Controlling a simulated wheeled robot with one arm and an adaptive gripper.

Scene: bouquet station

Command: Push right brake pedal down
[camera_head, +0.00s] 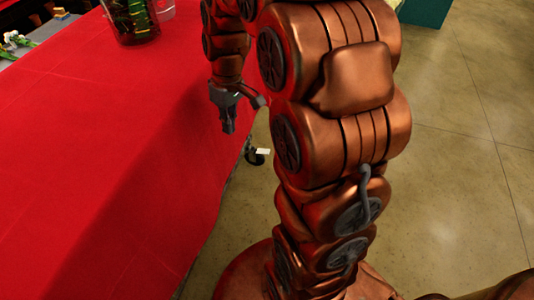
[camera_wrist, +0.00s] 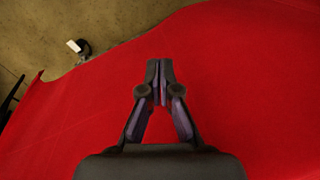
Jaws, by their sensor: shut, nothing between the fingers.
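A small white tab, which looks like a brake pedal (camera_head: 262,151), sticks out from a dark caster (camera_head: 254,158) low by the table's edge. The pedal also shows in the wrist view (camera_wrist: 73,45), at the upper left beside the dark caster (camera_wrist: 84,47). My gripper (camera_head: 228,128) points down above the red cloth near the table's edge. In the wrist view my gripper (camera_wrist: 159,68) has its fingertips together, with nothing between them. It is apart from the pedal, which lies beyond the cloth's edge. Most of the caster is hidden by the table.
A red cloth (camera_head: 110,140) covers the table and hangs down its side. A glass vase (camera_head: 134,20) with green stems stands at the far end. White flowers (camera_head: 15,40) lie at the upper left. The tiled floor (camera_head: 460,150) at right is open.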

